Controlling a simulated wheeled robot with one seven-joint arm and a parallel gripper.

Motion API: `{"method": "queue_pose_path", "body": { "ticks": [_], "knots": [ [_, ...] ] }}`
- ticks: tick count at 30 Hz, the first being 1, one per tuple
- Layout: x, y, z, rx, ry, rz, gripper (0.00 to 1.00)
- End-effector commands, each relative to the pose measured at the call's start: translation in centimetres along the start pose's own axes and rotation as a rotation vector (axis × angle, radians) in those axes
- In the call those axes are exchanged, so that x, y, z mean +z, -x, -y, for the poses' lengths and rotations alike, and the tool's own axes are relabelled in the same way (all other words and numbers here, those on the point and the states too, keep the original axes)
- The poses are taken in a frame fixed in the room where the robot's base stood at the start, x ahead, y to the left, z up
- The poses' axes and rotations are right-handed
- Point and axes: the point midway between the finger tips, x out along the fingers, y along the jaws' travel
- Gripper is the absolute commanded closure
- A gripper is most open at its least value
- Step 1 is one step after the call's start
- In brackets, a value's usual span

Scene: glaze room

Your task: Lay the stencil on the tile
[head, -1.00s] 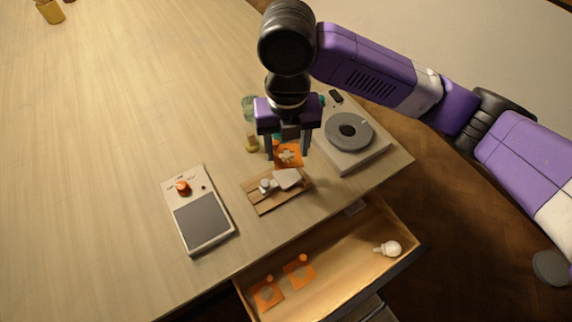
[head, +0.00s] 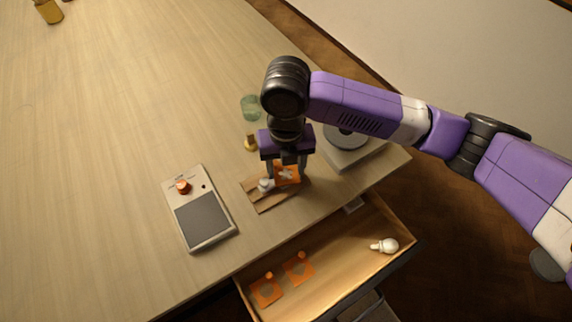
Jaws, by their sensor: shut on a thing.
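My gripper (head: 285,172) is shut on an orange stencil (head: 290,181) with a cross-shaped cutout. It holds the stencil over the right part of a small wooden board (head: 266,204) on the table. The pale tile on that board is hidden under the stencil; something pale shows through the cutout. I cannot tell whether the stencil touches the tile. A small white knob-like piece (head: 265,185) stands on the board just left of the stencil.
An open drawer (head: 335,262) below the table edge holds two orange stencils (head: 266,290) (head: 298,267) and a white bulb-shaped thing (head: 385,246). A grey-panelled device (head: 205,222), brass piece (head: 250,143), green glass (head: 251,107) and turntable (head: 350,155) surround the board.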

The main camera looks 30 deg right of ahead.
Motion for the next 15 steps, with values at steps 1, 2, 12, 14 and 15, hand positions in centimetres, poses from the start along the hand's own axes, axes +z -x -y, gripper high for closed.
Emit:
{"method": "queue_pose_path", "body": {
  "ticks": [1,2,12,14,15],
  "knots": [
    [0.0,-0.3,0.0,0.0,0.0,0.0,0.85],
    [0.0,-0.38,0.0,0.0,0.0,0.0,0.85],
    [0.0,-0.22,0.0,0.0,0.0,0.0,0.37],
    [0.01,-0.09,0.0,0.0,0.0,0.0,0.37],
    [0.01,0.11,0.0,0.0,0.0,0.0,0.37]
  ]
}}
